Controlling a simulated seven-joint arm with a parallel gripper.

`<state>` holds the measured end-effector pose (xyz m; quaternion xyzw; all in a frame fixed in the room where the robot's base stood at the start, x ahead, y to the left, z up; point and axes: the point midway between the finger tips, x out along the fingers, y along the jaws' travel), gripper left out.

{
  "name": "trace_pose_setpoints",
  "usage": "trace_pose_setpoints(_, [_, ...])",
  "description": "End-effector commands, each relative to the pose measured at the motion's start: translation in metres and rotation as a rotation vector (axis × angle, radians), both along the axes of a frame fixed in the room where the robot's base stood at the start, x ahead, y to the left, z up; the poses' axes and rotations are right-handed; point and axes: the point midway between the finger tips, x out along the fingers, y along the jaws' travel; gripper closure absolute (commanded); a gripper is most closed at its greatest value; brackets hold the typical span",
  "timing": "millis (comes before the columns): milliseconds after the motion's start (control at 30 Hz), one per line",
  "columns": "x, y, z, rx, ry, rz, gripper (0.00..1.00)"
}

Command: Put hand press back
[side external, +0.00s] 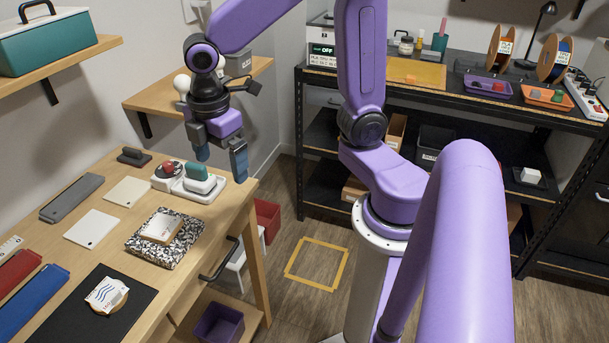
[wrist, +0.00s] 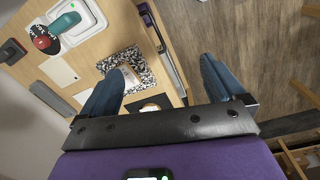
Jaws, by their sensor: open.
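In the wrist view the teal handle (wrist: 65,22) and the red and black item (wrist: 43,38) show at top left. My gripper (side external: 219,155) is open and empty, just above and right of the teal handle, with its fingers apart. The wrist view also shows the open fingers (wrist: 160,88) with nothing held between them.
The wooden desk (side external: 150,180) also holds a speckled slab (side external: 140,246) with a pale block on it. A black mat (side external: 70,310) carries a round piece with a printed paper. White plates, a grey bar (side external: 72,198) and red and blue pieces lie to the left. A shelf rises behind.

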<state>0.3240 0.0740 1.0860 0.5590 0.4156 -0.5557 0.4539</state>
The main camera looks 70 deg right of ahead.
Motion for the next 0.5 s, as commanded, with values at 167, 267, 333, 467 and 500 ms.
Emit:
trace_pose_setpoints(167, [-0.073,0.001,-0.002,0.036,0.001,-0.084,0.04])
trace_pose_setpoints(267, [-0.107,-0.004,-0.005,0.052,0.006,-0.134,0.04])
trace_pose_setpoints(333, [-0.126,-0.009,-0.008,0.061,0.012,-0.163,0.04])
trace_pose_setpoints(467, [-0.15,-0.017,-0.012,0.069,0.019,-0.204,0.04])
trace_pose_setpoints(500, [-0.154,-0.019,-0.013,0.071,0.02,-0.212,0.04])
